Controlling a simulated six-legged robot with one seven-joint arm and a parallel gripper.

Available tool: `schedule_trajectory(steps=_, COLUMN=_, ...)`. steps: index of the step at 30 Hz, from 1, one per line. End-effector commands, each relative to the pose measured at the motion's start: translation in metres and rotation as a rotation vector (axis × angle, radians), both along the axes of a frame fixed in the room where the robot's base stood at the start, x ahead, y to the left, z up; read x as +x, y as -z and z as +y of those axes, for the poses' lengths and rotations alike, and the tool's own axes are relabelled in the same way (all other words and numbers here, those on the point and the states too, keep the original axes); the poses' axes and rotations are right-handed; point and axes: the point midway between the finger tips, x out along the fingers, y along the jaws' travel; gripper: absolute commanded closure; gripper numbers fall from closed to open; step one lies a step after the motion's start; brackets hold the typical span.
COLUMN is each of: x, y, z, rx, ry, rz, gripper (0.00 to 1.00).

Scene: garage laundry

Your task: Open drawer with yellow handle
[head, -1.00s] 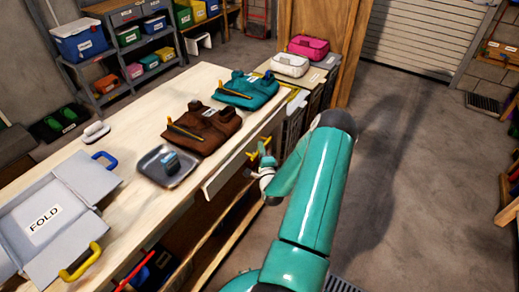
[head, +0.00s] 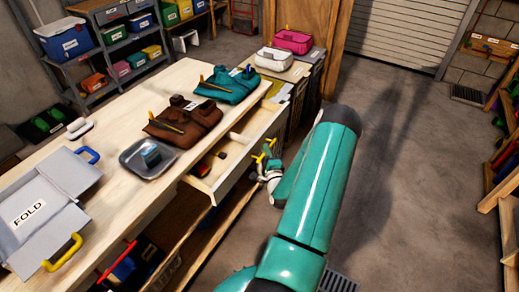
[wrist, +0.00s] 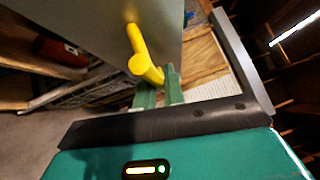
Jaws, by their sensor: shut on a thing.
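The drawer (head: 240,160) stands pulled partly out of the workbench in the head view, with its inside showing. Its yellow handle (head: 260,158) is on the front panel. My gripper (head: 268,170) is at that handle, shut on it. In the wrist view the yellow handle (wrist: 137,45) reaches down to the green fingers of my gripper (wrist: 160,84). The handle's end partly hides the fingers, so the exact contact is hard to see. A few small dark and reddish things (head: 203,168) lie inside the drawer.
The workbench (head: 120,190) carries folded brown (head: 182,122) and teal (head: 228,84) garments, a grey tray (head: 147,157) and a grey FOLD board (head: 45,205) with blue and yellow handles. A red handle (head: 117,258) shows below. Open floor (head: 400,180) lies to the right.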

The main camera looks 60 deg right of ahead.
Motion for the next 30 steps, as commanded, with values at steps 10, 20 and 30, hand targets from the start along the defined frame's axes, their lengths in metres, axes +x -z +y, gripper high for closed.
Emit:
schedule_trajectory(steps=10, x=-0.059, y=0.0, z=-0.006, rx=0.0, ry=0.002, rz=0.001, gripper=1.0)
schedule_trajectory(steps=20, x=-0.072, y=0.0, z=-0.007, rx=0.0, ry=0.0, rz=0.0, gripper=1.0)
schedule_trajectory(steps=30, x=-0.072, y=0.0, z=-0.007, rx=0.0, ry=0.0, rz=0.0, gripper=0.68)
